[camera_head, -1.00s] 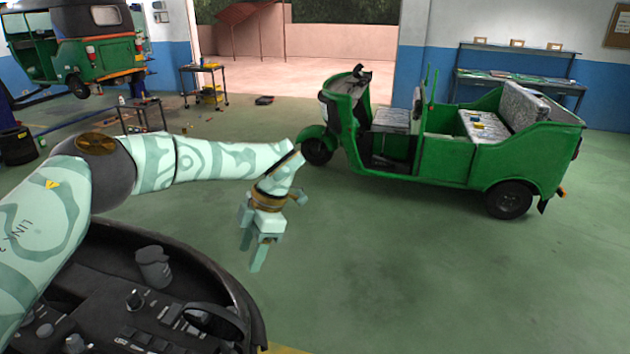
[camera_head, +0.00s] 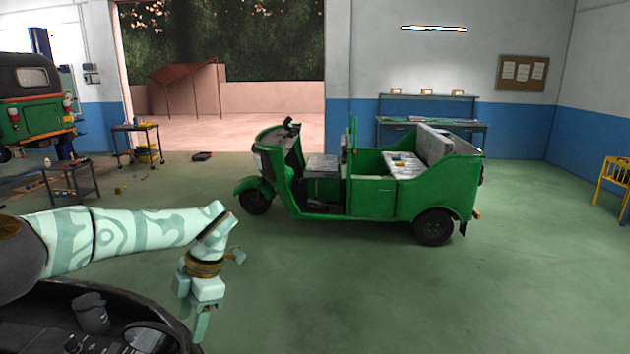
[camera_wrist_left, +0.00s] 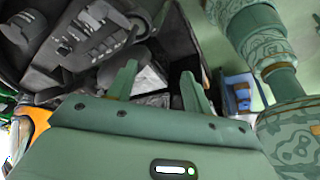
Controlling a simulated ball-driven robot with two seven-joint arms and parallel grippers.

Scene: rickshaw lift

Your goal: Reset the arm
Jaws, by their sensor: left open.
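My left gripper (camera_head: 196,312) hangs fingers down at the end of my left arm, in the lower left of the head view. It is open, with nothing between its fingers. In the left wrist view its two fingers (camera_wrist_left: 158,82) stand apart, with parts of my own body behind them. My left arm reaches in from the left edge, bent down at the wrist. My right gripper is in neither view.
A green rickshaw (camera_head: 374,195) stands on the clear green floor (camera_head: 380,300) beyond my gripper. Another rickshaw (camera_head: 38,120) is at the far left, raised. Small carts (camera_head: 137,145) stand at the left, a workbench (camera_head: 430,125) at the back, a yellow chair (camera_head: 610,180) at the right.

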